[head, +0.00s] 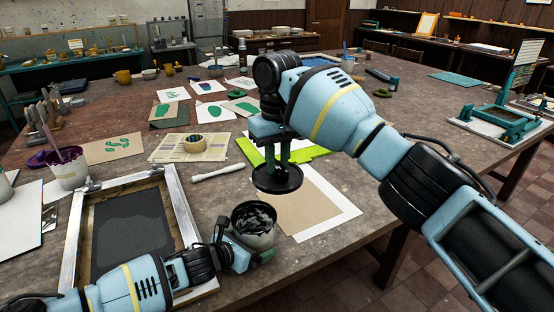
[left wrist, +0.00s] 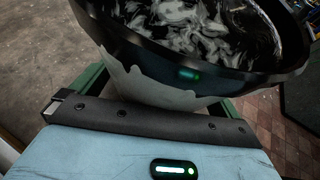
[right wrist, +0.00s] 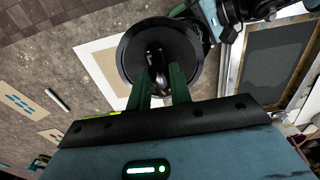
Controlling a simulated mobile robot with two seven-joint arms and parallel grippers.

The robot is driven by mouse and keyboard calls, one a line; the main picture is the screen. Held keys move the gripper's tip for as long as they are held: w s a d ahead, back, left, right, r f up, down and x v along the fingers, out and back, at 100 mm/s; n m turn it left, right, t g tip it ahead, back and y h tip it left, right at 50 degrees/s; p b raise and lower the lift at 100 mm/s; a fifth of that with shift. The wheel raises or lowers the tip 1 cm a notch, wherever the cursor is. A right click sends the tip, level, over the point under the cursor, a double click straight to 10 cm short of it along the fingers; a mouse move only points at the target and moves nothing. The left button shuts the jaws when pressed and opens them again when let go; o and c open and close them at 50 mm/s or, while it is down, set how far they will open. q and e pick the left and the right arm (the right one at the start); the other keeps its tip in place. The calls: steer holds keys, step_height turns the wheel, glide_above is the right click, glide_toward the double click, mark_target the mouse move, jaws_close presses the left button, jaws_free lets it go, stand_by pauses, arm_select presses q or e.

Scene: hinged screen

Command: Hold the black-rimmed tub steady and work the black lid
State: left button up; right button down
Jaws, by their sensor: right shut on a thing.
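The black-rimmed tub (head: 254,236), pale outside with dark, streaked contents, stands uncovered near the table's front edge. It fills the left wrist view (left wrist: 165,88). My left gripper (head: 243,250) has its fingers on either side of the tub, low on its wall; I cannot tell whether they press on it. The round black lid (head: 278,182) is in the air, above and right of the tub in the head view, apart from it. My right gripper (head: 280,160) points down and is shut on the lid's knob, which also shows in the right wrist view (right wrist: 155,60).
A framed screen (head: 130,232) lies left of the tub, close to my left arm. Brown and white sheets (head: 305,208) lie right of the tub. A white stick (head: 216,173), a tape roll (head: 194,143) and a purple-stained cup (head: 68,168) are farther back.

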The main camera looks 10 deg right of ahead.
arm_select(q)
steer(key=shift+r, duration=0.1)
steer(key=v, duration=1.2)
steer(key=shift+w, duration=0.1)
